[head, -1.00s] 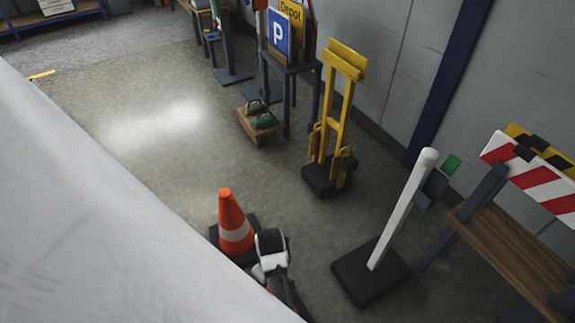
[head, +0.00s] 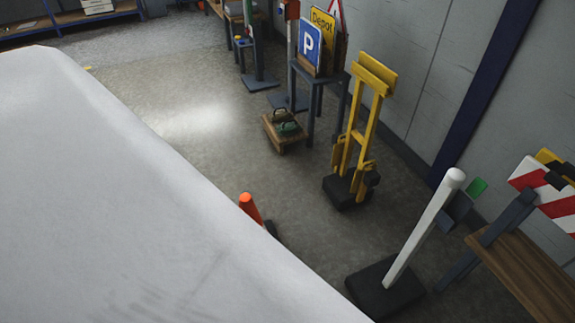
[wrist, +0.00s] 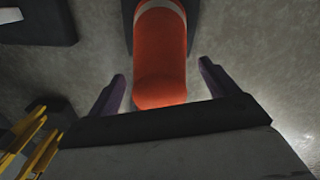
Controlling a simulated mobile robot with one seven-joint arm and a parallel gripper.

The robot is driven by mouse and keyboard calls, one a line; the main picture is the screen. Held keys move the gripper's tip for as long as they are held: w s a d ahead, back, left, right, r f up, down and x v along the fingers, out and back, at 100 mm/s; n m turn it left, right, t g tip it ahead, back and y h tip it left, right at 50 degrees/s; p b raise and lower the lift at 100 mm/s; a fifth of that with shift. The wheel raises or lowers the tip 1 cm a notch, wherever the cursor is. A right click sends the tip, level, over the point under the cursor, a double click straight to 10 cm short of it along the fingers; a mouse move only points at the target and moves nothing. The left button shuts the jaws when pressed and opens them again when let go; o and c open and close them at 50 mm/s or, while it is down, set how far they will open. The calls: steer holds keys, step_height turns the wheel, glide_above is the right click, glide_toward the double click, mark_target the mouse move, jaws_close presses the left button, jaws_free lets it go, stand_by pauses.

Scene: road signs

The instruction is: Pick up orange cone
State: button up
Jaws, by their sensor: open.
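The orange cone (head: 250,206) shows only its top in the head view; a large pale surface in front hides the rest. In the wrist view the cone (wrist: 160,60) points its rounded tip toward my gripper (wrist: 162,92), with a pale band and dark base at the upper edge. My gripper is open, one dark purple finger on each side of the cone's tip, with gaps visible on both sides. I cannot tell whether the cone touches the palm. My gripper is hidden in the head view.
A white post (head: 425,228) on a black base stands right of the cone. A yellow stand (head: 362,125) is behind it, near a low wooden crate (head: 285,132) and a table with signs (head: 312,45). A wooden bench (head: 525,275) stands at right. Floor behind the cone is clear.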

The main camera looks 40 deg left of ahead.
steer(key=shift+f, duration=0.3)
jaws_close()
steer(key=shift+r, duration=0.1)
